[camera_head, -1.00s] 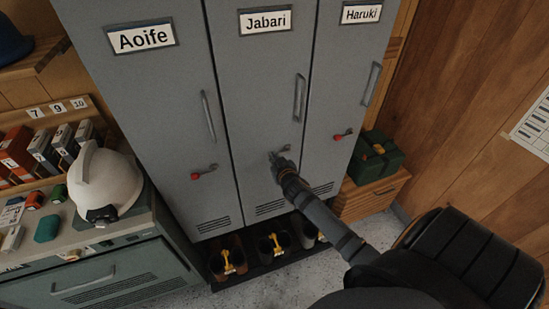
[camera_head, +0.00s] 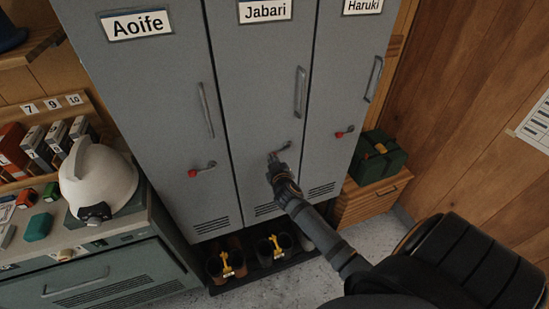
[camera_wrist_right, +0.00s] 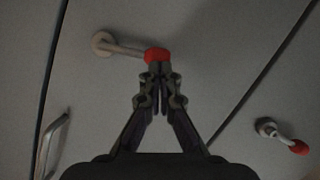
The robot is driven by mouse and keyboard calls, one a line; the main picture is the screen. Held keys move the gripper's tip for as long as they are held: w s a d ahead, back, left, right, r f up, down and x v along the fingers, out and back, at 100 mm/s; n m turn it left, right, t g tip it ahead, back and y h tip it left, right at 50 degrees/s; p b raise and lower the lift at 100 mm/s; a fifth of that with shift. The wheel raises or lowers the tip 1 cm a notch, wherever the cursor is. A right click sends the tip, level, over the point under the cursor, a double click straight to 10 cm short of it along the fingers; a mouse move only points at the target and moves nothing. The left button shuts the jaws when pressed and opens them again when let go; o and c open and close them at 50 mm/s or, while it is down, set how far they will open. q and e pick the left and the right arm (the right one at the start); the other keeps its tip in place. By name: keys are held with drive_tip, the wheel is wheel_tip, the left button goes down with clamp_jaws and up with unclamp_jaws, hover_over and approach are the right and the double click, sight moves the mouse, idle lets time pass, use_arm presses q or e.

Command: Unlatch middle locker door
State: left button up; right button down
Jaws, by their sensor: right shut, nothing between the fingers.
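The middle locker door (camera_head: 262,85), grey and labelled Jabari, is closed. Its latch (camera_head: 285,147) is a short grey lever low on the door; my gripper hides the red end in the head view. In the right wrist view the latch's round pivot (camera_wrist_right: 103,43) is at upper left, and its lever runs nearly level in the picture to the red knob (camera_wrist_right: 157,55). My right gripper (camera_head: 273,157) is shut and empty, its fingertips (camera_wrist_right: 159,72) right at the knob. I cannot tell whether they touch it. My left gripper is not in view.
The Aoife door (camera_head: 155,95) on the left and Haruki door (camera_head: 345,85) on the right are closed, with similar red-ended latches. Boots (camera_head: 275,247) stand below. A white helmet (camera_head: 98,180) sits on the left cabinet. A green case (camera_head: 378,157) lies on a wooden drawer unit at right.

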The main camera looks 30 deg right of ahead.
sight(285, 159)
drive_tip(key=s+d+f+n+t+h+b, duration=0.1)
drive_tip(key=d+f+n+h+b, duration=0.3)
drive_tip(key=f+n+b, duration=0.3)
drive_tip(key=shift+d+f+n+t+b, duration=0.55)
drive_tip(key=shift+n+b, duration=1.85)
drive_tip(key=shift+b, duration=2)
drive_tip(key=shift+s+d+r, duration=0.1)
drive_tip(key=shift+r, duration=0.15)
drive_tip(key=shift+f, duration=0.1)
